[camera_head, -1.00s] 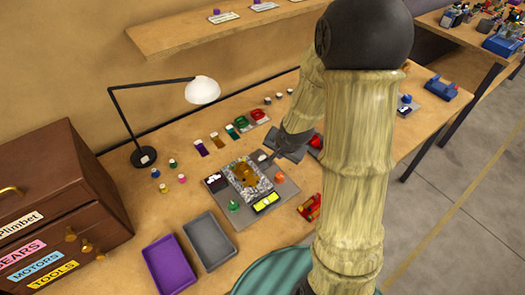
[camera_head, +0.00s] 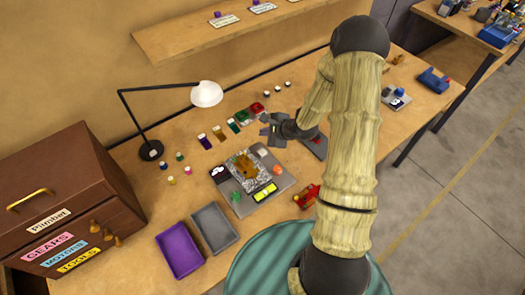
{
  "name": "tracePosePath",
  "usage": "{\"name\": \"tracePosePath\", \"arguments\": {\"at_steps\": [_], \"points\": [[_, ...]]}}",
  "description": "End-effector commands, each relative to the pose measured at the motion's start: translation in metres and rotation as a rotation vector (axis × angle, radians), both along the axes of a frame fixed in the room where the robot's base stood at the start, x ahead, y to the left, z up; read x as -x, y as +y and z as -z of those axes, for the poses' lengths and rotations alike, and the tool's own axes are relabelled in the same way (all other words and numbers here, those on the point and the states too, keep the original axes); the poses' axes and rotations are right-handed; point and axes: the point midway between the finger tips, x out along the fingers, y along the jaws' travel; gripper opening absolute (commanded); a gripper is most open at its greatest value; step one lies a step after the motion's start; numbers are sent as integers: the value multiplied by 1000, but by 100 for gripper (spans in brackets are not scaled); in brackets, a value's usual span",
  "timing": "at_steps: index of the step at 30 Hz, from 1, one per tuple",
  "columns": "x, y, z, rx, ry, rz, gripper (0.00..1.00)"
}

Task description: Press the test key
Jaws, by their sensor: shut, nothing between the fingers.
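A grey board (camera_head: 283,184) lies on the workbench with a speckled block (camera_head: 240,181) bearing a brown-yellow part (camera_head: 244,165). Around that block are a black-and-white label piece (camera_head: 219,173), a green knob (camera_head: 236,197), a yellow display (camera_head: 265,192), a pale round cap (camera_head: 262,153) and a small orange piece (camera_head: 279,169). I cannot tell which of these is the test key; no lettering is readable. My gripper (camera_head: 268,134) is shut and empty, above and behind the board's far edge, apart from the pale cap.
A purple tray (camera_head: 180,251) and a grey tray (camera_head: 214,228) lie in front left. A lamp (camera_head: 205,94) stands behind, with a brown drawer cabinet (camera_head: 68,195) at left. Small coloured containers (camera_head: 205,140) lie behind the board; a red object (camera_head: 307,196) lies to its right.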

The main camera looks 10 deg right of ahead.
Motion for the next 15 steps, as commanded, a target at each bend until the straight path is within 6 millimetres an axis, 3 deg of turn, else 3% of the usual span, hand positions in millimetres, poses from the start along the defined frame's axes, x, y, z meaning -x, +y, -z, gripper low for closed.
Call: {"name": "tracePosePath", "arguments": {"at_steps": [7, 15], "points": [[0, 0, 8, 2, 0, -1, 0], [0, 0, 35, 3, 0, 0, 0]]}}
